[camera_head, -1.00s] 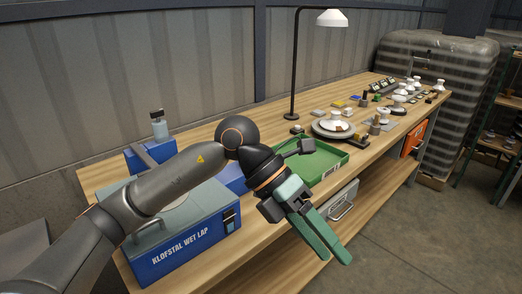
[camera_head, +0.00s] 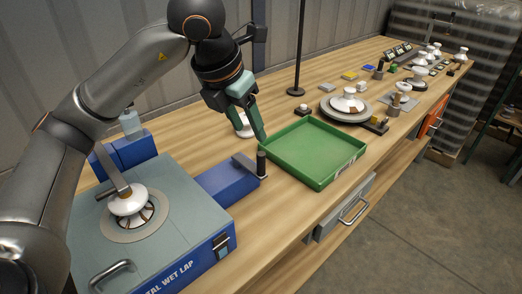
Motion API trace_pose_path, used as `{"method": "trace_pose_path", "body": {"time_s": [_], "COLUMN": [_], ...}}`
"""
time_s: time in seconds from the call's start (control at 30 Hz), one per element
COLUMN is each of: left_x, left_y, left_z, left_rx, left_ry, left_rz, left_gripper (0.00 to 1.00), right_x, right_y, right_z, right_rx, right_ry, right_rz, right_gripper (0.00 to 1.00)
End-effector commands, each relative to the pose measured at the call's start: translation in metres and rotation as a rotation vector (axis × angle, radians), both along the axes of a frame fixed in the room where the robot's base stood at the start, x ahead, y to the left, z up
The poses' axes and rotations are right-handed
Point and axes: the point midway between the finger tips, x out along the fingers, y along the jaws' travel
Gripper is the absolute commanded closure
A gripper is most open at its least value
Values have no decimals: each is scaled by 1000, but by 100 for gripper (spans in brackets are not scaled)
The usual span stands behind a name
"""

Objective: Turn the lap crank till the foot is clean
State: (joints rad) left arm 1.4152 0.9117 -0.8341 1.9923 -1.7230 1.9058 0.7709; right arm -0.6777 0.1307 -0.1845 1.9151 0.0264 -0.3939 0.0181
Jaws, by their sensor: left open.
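The wet lap (camera_head: 150,222) is a blue box with a grey top at the lower left. A white insulator (camera_head: 128,203) sits foot down on its round plate (camera_head: 141,216), under a grey bar; the foot's underside is hidden. A blue housing (camera_head: 222,190) juts from its right side, with the crank's metal arm (camera_head: 246,165) and upright dark handle (camera_head: 261,164) at its end. My left gripper (camera_head: 262,133) is open, its green fingers pointing down, just above and behind the crank handle in the picture, apparently apart from it. My right gripper is out of view.
A green tray (camera_head: 345,172) stands right of the crank. A white piece (camera_head: 243,128) is partly hidden behind my left fingers. A bottle (camera_head: 130,123) stands behind the lap. A lamp post (camera_head: 299,60), a grey plate with an insulator (camera_head: 347,102) and small parts fill the bench beyond.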

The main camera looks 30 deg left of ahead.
Motion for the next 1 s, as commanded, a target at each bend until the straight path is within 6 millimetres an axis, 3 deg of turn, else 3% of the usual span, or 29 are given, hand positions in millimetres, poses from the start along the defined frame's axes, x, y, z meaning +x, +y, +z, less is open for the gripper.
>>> {"method": "trace_pose_path", "body": {"time_s": [0.3, 0.5, 0.7, 1.0], "left_x": [23, 35, 41, 42], "left_y": [-4, -7, -8, -8], "left_z": [-60, -89, -102, -103], "left_rx": [0, 0, -1, -1], "left_ry": [6, 4, 1, 1], "left_rz": [-2, -3, -3, -3], "left_gripper": [46, 46, 46, 48], "right_x": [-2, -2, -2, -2], "right_y": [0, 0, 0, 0], "right_z": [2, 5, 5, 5], "right_rx": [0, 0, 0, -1], "right_ry": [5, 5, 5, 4], "right_rz": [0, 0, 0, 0], "right_gripper": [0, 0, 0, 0]}}
